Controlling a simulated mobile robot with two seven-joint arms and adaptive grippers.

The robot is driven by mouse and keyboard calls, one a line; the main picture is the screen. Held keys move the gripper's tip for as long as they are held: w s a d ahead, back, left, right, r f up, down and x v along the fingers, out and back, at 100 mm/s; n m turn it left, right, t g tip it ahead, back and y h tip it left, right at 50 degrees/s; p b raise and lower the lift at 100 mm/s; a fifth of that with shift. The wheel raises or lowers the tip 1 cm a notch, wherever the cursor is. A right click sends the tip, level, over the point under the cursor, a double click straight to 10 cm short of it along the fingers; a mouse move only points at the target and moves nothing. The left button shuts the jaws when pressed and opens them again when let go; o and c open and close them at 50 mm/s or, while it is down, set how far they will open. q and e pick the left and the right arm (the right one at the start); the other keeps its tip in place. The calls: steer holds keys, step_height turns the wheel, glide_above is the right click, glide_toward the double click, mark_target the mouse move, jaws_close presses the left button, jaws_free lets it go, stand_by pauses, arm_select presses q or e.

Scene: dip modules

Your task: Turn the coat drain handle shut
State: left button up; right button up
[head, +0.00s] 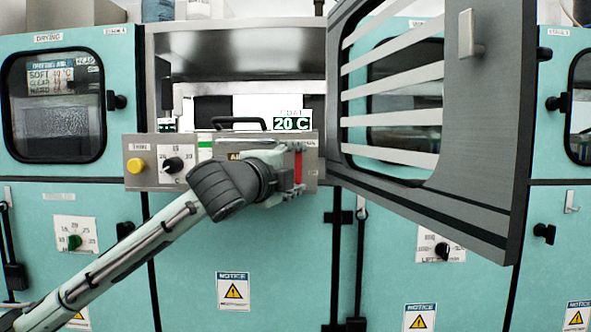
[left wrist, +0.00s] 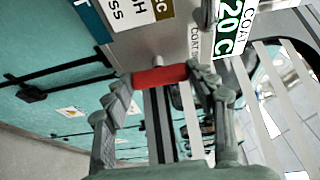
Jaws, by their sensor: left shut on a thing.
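The coat drain handle (head: 298,168) is a red bar at the right end of the grey control panel (head: 140,178). It stands upright in the head view. My left gripper (head: 293,170) reaches it from the lower left and is shut on it. In the left wrist view the red handle (left wrist: 160,76) lies across between the fingertips of my left gripper (left wrist: 158,84), with a COAT label beside it. The gripper hides part of the panel. My right gripper is not in view.
A grey slatted door (head: 485,130) stands open to the right of the panel. A black handle (head: 239,123) is above the panel; a yellow button (head: 136,165) and a black knob (head: 173,164) are on its left. A green 20 C sign (head: 291,124) is just above the handle.

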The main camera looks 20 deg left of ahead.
arm_select(q)
steer(key=o, duration=1.2)
steer(key=shift+c, duration=0.2)
steer(key=shift+s, duration=0.15)
steer(key=s+a, duration=0.1)
steer(key=s, duration=1)
steer(key=shift+s+a, duration=0.2)
steer(key=shift+s, duration=0.15)
steer(key=shift+w, duration=0.15)
